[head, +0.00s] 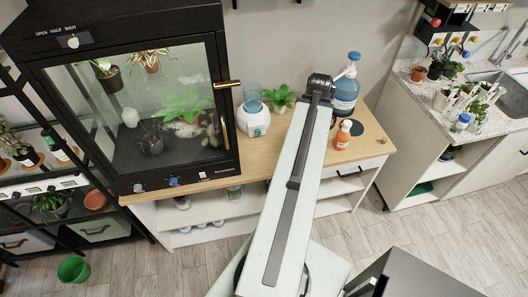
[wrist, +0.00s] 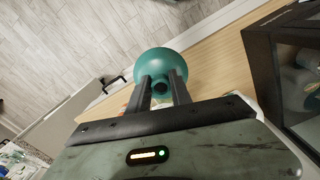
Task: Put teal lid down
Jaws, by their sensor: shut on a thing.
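The teal lid (wrist: 163,62) is round and domed, with a dark knob-like centre facing my gripper. In the wrist view my gripper (wrist: 161,84) has its two dark fingers shut on it. The wooden table shows beyond the lid, but its height above the table cannot be judged. In the head view my gripper end (head: 320,84) is over the back of the table (head: 233,196), and the lid is hidden behind my arm.
A blue pump bottle (head: 346,92), an orange bottle (head: 343,135) and a dark disc (head: 357,127) are right of my arm. A white dispenser (head: 254,119) and a small plant (head: 280,98) stand left. A glass-fronted cabinet (head: 232,84) fills the table's left part. Bare wood lies at front.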

